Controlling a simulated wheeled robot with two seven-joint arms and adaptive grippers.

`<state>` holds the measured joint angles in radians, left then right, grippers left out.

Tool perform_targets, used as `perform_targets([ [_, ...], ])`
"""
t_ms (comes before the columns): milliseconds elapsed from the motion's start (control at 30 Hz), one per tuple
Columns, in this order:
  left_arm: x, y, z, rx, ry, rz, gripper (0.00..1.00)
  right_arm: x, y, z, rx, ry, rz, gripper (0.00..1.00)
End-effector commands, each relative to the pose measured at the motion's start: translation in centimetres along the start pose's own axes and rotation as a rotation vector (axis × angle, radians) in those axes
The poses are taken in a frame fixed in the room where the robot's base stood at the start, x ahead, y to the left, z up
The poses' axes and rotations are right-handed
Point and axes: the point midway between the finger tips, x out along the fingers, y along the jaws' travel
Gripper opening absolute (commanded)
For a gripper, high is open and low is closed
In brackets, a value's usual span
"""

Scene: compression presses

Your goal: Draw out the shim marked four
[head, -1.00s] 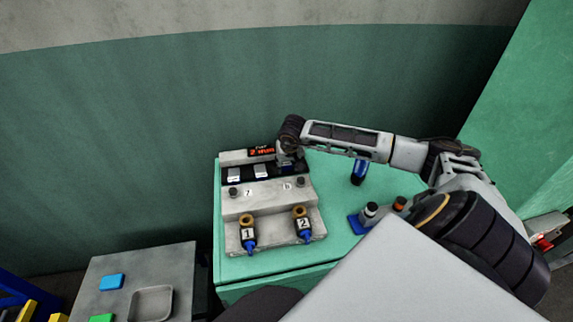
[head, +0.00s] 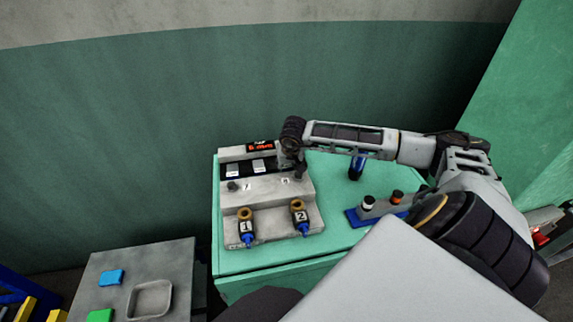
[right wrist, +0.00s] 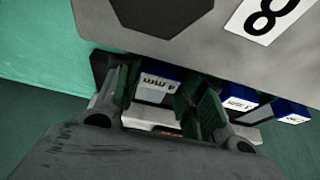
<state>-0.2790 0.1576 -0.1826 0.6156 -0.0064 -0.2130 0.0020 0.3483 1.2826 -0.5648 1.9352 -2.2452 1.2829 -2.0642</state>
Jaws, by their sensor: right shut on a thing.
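The grey press block (head: 278,190) stands on the green bench, with a dark slot strip along its back. My right gripper (right wrist: 160,98) is at the right end of that strip. In the right wrist view its fingers lie on both sides of a blue-ended shim (right wrist: 157,84) with a white face, and it is shut on it. The marks on this shim are upside down and too blurred to read surely. Two more blue shims (right wrist: 238,98) (right wrist: 291,112) stand to its right. In the head view, two white-labelled shims (head: 232,171) (head: 259,165) show left of my gripper. My left gripper is out of view.
Two blue-tipped bottles marked 1 (head: 246,229) and 2 (head: 300,217) stand at the press front. A red display (head: 259,147) is behind the strip. A blue rack (head: 372,212) and a blue bottle (head: 356,166) are at right. A grey side table (head: 185,262) is at lower left.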

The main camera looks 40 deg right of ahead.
Motion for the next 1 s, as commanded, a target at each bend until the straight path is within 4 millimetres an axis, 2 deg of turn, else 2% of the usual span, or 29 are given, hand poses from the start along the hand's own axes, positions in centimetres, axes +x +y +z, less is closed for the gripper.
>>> perform_targets([
  [133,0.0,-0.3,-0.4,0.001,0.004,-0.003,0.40,0.1,-0.1,0.3,-0.002,-0.009,-0.001,0.00],
  [167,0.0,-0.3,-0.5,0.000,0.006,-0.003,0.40,0.1,-0.1,0.4,-0.002,-0.009,-0.001,0.40],
  [333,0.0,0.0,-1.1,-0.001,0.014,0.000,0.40,0.1,-0.1,0.3,-0.001,-0.007,-0.001,0.61],
  [567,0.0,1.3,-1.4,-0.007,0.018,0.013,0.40,0.1,0.0,0.2,-0.001,-0.005,0.000,0.61],
  [667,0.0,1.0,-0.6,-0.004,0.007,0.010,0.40,0.1,0.0,0.2,-0.001,-0.005,0.000,0.61],
  [1000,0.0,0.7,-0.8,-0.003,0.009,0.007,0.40,-1.6,0.0,0.1,-0.002,-0.004,0.000,0.61],
])
